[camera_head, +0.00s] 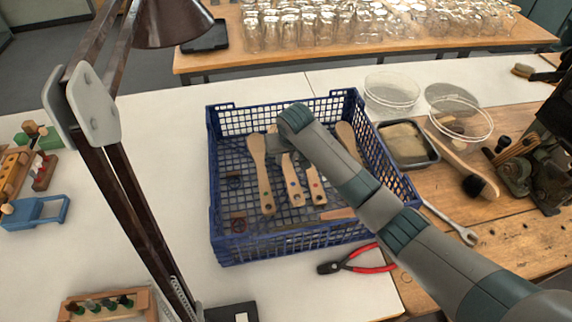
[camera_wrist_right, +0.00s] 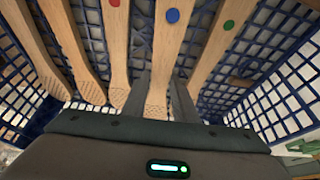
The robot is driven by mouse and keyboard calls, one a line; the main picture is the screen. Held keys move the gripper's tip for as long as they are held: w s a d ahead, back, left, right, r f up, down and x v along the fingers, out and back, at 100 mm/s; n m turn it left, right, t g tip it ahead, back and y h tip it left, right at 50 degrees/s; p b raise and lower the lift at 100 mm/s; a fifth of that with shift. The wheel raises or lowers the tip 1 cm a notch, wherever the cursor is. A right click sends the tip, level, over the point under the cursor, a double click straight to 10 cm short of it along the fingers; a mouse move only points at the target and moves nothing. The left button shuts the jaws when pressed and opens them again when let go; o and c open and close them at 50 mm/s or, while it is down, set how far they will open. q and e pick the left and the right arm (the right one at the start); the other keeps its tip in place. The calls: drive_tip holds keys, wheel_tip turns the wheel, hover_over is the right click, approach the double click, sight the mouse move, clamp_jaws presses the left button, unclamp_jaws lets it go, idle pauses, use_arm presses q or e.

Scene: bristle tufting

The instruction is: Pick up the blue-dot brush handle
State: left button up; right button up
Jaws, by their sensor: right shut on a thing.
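The blue-dot brush handle (camera_head: 294,189) is a pale wooden handle in the blue plastic crate (camera_head: 231,252), between the green-dot handle (camera_head: 266,190) and the red-dot handle (camera_head: 315,187). My right gripper (camera_wrist_right: 161,100) is shut on the blue-dot handle (camera_wrist_right: 170,45) near its hatched end, one finger on each side. The red-dot handle (camera_wrist_right: 115,50) and green-dot handle (camera_wrist_right: 213,50) flank it in the wrist view. In the head view my right arm hides part of the crate and the handle's far end. I cannot tell whether the handle touches the crate floor. My left gripper is not in view.
Other handles (camera_head: 348,141) lie in the crate. A brown lamp (camera_head: 170,22) stands at left in front of the table. Red pliers (camera_head: 358,262) and a wrench (camera_head: 452,224) lie near the crate; a tray (camera_head: 410,160) and glass dishes (camera_head: 390,92) stand to its right.

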drive_tip(key=s+d+r+b, duration=0.2)
drive_tip(key=s+d+r, duration=0.3)
drive_tip(key=d, duration=0.5)
wheel_tip(320, 180, up, 3)
drive_tip(key=shift+s+d+f, duration=0.15)
drive_tip(key=shift+d+f, duration=0.05)
drive_tip(key=shift+d, duration=0.05)
